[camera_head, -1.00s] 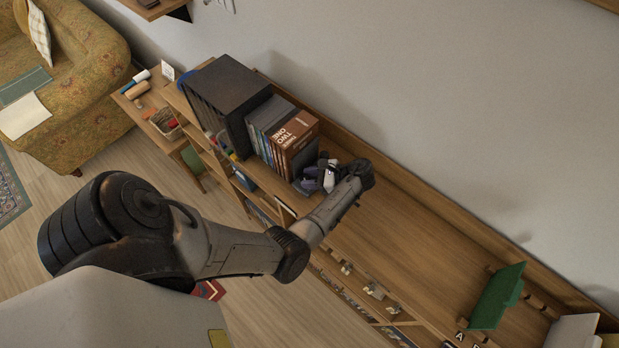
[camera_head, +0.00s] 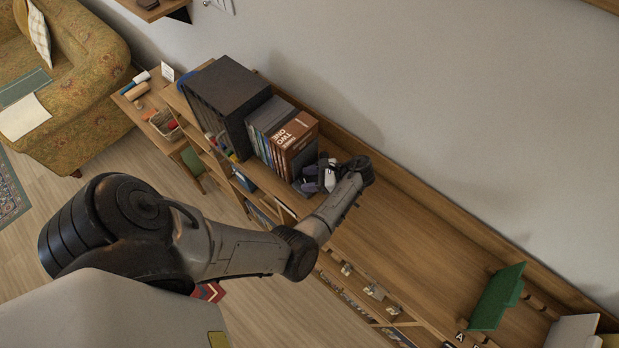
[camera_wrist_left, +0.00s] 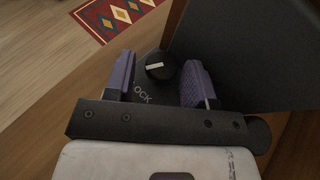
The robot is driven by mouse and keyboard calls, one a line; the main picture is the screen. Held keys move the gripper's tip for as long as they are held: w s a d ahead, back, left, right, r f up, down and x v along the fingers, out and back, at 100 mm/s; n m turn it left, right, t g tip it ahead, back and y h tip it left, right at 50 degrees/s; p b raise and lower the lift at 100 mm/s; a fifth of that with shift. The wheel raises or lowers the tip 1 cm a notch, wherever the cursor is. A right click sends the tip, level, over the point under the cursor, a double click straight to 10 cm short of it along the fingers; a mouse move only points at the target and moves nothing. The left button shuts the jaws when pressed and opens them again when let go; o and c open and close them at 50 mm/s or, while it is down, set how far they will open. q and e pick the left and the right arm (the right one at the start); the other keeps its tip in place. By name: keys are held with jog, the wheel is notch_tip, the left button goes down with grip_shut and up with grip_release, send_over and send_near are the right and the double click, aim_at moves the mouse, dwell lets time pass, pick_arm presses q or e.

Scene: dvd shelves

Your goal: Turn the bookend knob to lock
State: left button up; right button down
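The wrist view shows the round black knob (camera_wrist_left: 160,67) with a white line across its top. It sits on the dark base plate (camera_wrist_left: 150,88), where white letters ending in "OCK" are partly hidden. The dark upright bookend panel (camera_wrist_left: 245,45) rises to the right. My left gripper (camera_wrist_left: 156,75) is open, its two purple fingers on either side of the knob with gaps visible to both. In the head view my left gripper (camera_head: 321,176) is at the right end of the book row, beside the bookend; the knob is hidden there. My right gripper is not in view.
Brown-spined books (camera_head: 297,133) and thinner cases stand left of the bookend, beside a large black box (camera_head: 226,100). The wooden shelf top (camera_head: 420,230) to the right is clear up to a green bookend-like piece (camera_head: 497,297). The wall is close behind.

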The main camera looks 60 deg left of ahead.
pick_arm(q)
jog(key=shift+a+m+y, duration=0.15)
jog(key=shift+m+y, duration=0.15)
dwell(0.5)
